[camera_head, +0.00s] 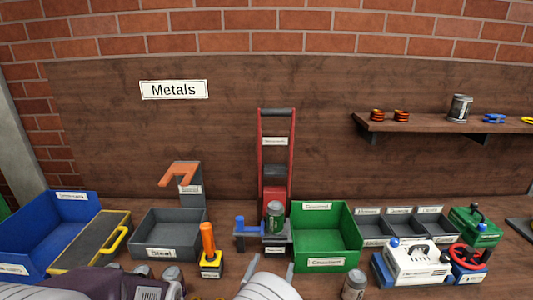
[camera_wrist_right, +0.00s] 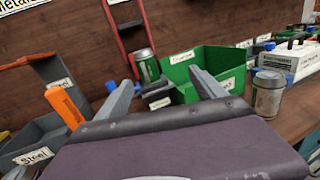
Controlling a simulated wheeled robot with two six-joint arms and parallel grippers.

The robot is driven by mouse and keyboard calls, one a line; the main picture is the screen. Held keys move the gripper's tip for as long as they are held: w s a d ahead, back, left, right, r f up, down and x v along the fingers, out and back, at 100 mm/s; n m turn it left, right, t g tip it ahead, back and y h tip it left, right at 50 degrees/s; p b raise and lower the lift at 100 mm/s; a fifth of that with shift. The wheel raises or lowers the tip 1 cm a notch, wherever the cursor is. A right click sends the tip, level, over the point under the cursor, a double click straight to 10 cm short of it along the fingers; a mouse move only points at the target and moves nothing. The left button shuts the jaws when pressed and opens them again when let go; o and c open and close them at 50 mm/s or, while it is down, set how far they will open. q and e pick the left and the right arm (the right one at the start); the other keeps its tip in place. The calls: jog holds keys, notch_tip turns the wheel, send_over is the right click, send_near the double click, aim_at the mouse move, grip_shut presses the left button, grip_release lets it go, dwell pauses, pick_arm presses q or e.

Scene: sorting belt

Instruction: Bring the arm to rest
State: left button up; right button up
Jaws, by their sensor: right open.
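My right gripper (camera_head: 270,265) is at the bottom middle of the head view. Its two grey fingers are apart, with nothing between them. In the right wrist view the open fingers (camera_wrist_right: 165,88) point toward a green-labelled can (camera_wrist_right: 146,66) and a green bin (camera_wrist_right: 205,68). The can (camera_head: 275,217) stands on a small grey stand, left of the green bin (camera_head: 328,264). A purple and pale part of my left arm (camera_head: 95,286) shows at the lower left; its jaws cannot be made out.
A blue bin (camera_head: 45,232), a grey Steel bin (camera_head: 163,252) and an orange-handled tool (camera_head: 207,238) stand left of the right gripper. A loose can (camera_head: 354,284) and a white case (camera_head: 412,263) stand to its right. A shelf (camera_head: 440,126) is on the back board.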

jog(key=w+d+r+m+g+h, duration=0.1)
jog(key=d+r+m+g+h, duration=0.15)
jog(key=d, duration=0.45)
jog(key=w+d+r+m+g+h, duration=0.1)
jog(key=d+r+m+h, duration=0.3)
jog(key=d, duration=0.3)
jog(key=s+d+m+g+h+p, duration=0.1)
jog(key=s+d+m+g, duration=0.35)
jog(key=d, duration=0.35)
jog(key=s+d+m+g+h, duration=0.1)
jog(key=s+d+m+g, duration=0.4)
jog(key=d, duration=0.3)
jog(key=s+f+m+g+y, duration=0.6)
jog(key=s+f+m+g, duration=0.15)
jog(key=s, duration=0.55)
pick_arm(q)
jog(key=shift+w+d+r+p, duration=0.15)
jog(key=shift+w+r+p, duration=0.2)
jog(key=shift+r, duration=0.35)
pick_arm(e)
jog(key=w+a+f+m+t+y, duration=0.1)
jog(key=a+f+m+t+y, duration=0.1)
jog(key=a+m+y, duration=0.2)
jog(key=w+a+f+m+t+y, duration=0.2)
jog(key=a+f+m+y, duration=0.1)
jog(key=a, duration=0.6)
jog(key=shift+w+a+m+y, duration=0.25)
jog(key=shift+m+y, duration=0.3)
jog(key=shift+m, duration=0.5)
